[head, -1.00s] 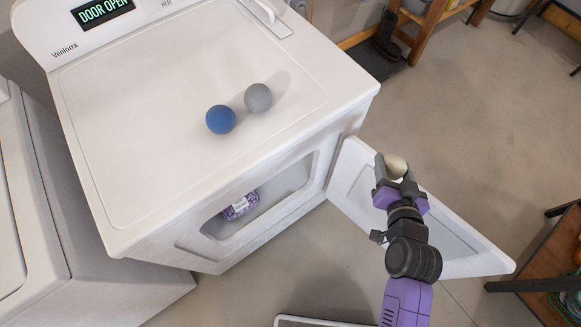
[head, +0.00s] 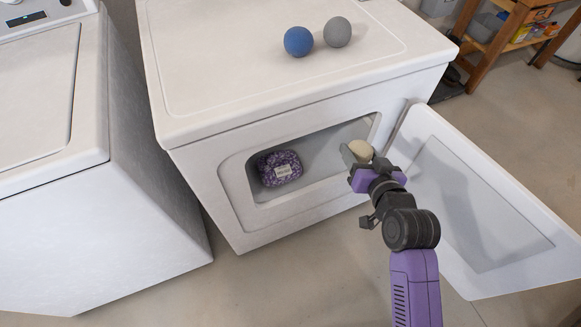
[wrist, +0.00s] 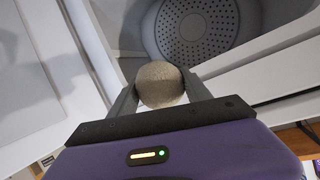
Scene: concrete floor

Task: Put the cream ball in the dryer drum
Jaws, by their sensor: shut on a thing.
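The cream ball (head: 361,151) is held between the fingers of my gripper (head: 357,160), in front of the right part of the dryer's opening in the head view. In the wrist view the ball (wrist: 160,84) sits between both fingertips, with the perforated back of the dryer drum (wrist: 195,30) beyond it. The dryer (head: 300,110) has its front door (head: 470,200) swung open to the right. Whether the ball has crossed the opening's rim is hard to tell.
A blue ball (head: 298,41) and a grey ball (head: 337,31) rest on the dryer's top. A second white machine (head: 90,180) stands to the left. A wooden shelf (head: 500,30) is at the back right. The open door borders my arm on the right.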

